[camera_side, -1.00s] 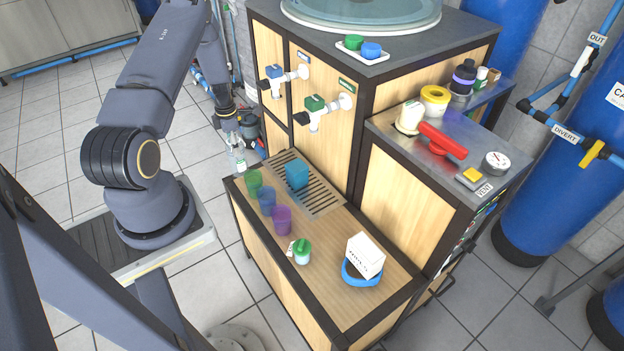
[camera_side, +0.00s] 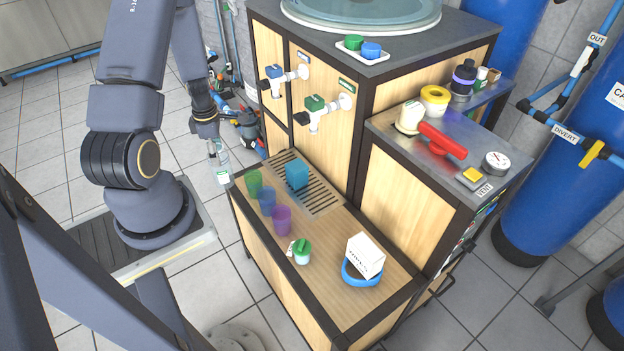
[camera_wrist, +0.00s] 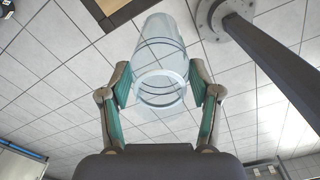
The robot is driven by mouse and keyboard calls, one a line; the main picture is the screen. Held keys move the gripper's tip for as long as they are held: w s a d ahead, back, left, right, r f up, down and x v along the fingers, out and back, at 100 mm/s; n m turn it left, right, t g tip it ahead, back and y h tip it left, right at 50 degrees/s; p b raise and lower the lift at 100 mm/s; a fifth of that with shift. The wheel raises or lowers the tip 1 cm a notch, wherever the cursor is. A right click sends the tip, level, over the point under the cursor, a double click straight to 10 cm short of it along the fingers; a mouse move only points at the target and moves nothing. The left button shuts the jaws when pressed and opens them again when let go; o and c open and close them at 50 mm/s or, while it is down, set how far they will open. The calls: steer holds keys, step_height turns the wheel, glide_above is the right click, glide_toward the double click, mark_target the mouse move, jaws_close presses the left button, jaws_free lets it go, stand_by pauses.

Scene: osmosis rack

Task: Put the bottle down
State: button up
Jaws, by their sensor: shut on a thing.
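A clear bottle (camera_side: 219,163) hangs below my gripper (camera_side: 212,142) in the side view, just left of the wooden counter's far left corner. In the wrist view the bottle (camera_wrist: 160,62) sits between the two fingers of my gripper (camera_wrist: 164,88), which are shut on its sides. The bottle looks upright or slightly tilted in the side view. It is off the counter, with floor tiles behind it.
The counter (camera_side: 330,225) holds a green cup (camera_side: 254,183), a blue cup (camera_side: 267,201) and a purple cup (camera_side: 282,220) along its left edge. A blue cube-like container (camera_side: 297,175) stands on the slotted drain (camera_side: 318,195). A white box (camera_side: 365,254) sits at the front right.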

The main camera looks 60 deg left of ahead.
steer(key=w+d+m, duration=0.6)
steer(key=d+m, duration=0.2)
steer(key=d, duration=0.5)
steer(key=w+d+m, duration=0.7)
steer(key=d, duration=0.5)
steer(key=w+f, duration=1.2)
steer(key=w, duration=0.1)
steer(key=shift+w+a+f, duration=0.25)
steer(key=shift+w+f, duration=0.05)
steer(key=shift+f, duration=0.05)
steer(key=o, duration=0.8)
steer(key=shift+f, duration=0.1)
steer(key=shift+o, duration=0.2)
